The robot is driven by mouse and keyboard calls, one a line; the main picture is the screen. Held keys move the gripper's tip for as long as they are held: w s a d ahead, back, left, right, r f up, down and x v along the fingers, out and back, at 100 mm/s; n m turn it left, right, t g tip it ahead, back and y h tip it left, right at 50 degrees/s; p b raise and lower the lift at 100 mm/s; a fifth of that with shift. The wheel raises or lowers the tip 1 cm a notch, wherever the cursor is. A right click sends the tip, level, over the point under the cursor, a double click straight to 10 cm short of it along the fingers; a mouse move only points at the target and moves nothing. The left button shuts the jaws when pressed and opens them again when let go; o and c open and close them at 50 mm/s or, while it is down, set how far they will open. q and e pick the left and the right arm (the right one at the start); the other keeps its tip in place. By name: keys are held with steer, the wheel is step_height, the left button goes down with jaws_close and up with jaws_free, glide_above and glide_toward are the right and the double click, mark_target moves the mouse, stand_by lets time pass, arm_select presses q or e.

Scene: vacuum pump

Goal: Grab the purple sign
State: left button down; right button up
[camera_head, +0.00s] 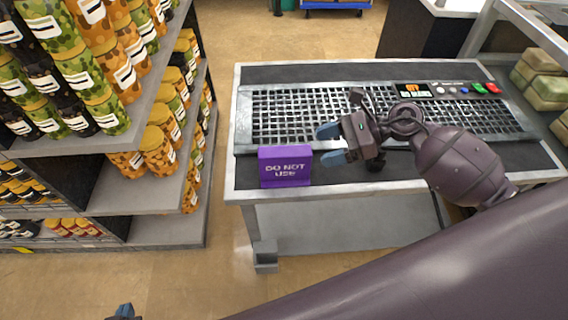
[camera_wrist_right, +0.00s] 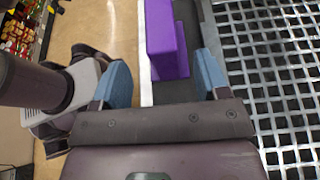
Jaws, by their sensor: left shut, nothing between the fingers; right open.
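The purple sign (camera_head: 285,166) with white "DO NOT USE" lettering stands upright at the left front corner of the table. In the right wrist view the purple sign (camera_wrist_right: 167,45) shows ahead, in the gap between the fingers. My right gripper (camera_head: 328,144) is open, with blue fingertips pointing left toward the sign from its right side. It is empty, and a gap separates it from the sign. My left gripper (camera_head: 124,311) shows only as a small tip at the bottom edge; it is shut and empty, well away from the sign.
The table (camera_head: 238,163) carries a metal grate (camera_head: 290,108) and a panel with coloured buttons (camera_head: 465,90). Shelves (camera_head: 170,232) of patterned canisters stand on the left. Green-tan packages (camera_head: 541,72) are at the right. Floor between shelves and table is clear.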

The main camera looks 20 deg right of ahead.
mark_target(300, 153)
steer(key=shift+x, duration=3.4)
steer(key=shift+w+d+f, duration=0.1)
steer(key=shift+f, duration=0.05)
steer(key=c, duration=1.1)
steer(key=shift+o, duration=0.2)
